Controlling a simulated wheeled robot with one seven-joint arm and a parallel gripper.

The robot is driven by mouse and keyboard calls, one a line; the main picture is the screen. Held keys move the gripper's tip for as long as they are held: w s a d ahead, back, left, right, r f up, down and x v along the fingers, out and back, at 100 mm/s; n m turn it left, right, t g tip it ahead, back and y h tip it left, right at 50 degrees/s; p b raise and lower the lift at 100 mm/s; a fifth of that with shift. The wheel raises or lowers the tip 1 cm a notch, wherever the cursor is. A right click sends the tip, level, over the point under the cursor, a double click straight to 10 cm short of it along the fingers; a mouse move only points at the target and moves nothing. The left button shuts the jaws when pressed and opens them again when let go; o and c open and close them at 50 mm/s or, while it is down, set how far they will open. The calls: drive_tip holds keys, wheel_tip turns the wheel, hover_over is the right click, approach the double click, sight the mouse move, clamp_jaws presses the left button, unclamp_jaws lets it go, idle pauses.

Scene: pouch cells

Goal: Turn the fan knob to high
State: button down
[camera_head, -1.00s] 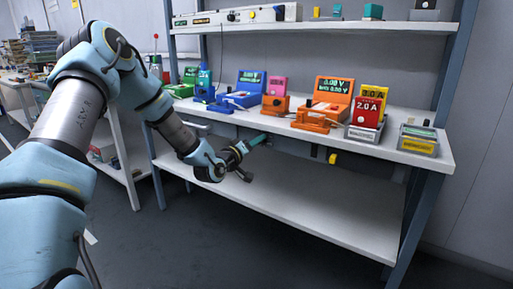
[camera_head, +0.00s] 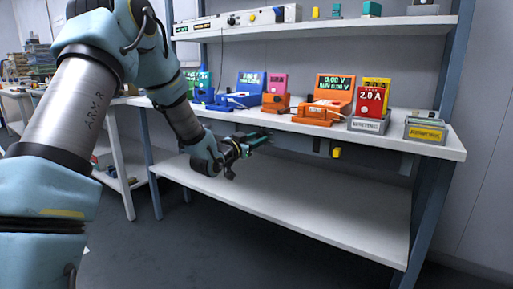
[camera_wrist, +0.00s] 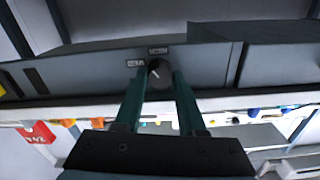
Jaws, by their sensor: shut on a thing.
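The fan knob (camera_wrist: 158,74) is a small dark round knob with a pale pointer line, on a grey panel (camera_wrist: 208,67) in the wrist view. Small printed labels sit beside and above it; I cannot read them surely. My gripper (camera_wrist: 160,88) has its two dark green fingers on either side of the knob, shut on it. In the head view my gripper (camera_head: 262,139) reaches the underside of the bench's front edge. The knob is hidden there behind the fingers.
The bench shelf (camera_head: 400,143) above the gripper holds an orange meter (camera_head: 334,88), a blue meter (camera_head: 250,85) and red and yellow cards (camera_head: 370,98). A yellow part (camera_head: 336,153) hangs under the edge to the right. The lower shelf (camera_head: 300,210) is empty.

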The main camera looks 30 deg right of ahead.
drive_tip(key=shift+f+m+b, duration=0.15)
drive_tip(key=shift+m+b, duration=3.05)
drive_tip(key=shift+m, duration=0.3)
drive_tip(key=shift+c, duration=2.4)
unclamp_jaws()
drive_tip(key=shift+a, duration=0.1)
drive_tip(key=p+v, duration=0.1)
drive_tip(key=v, duration=0.9)
drive_tip(key=shift+s+a, duration=0.2)
drive_tip(key=shift+a, duration=0.1)
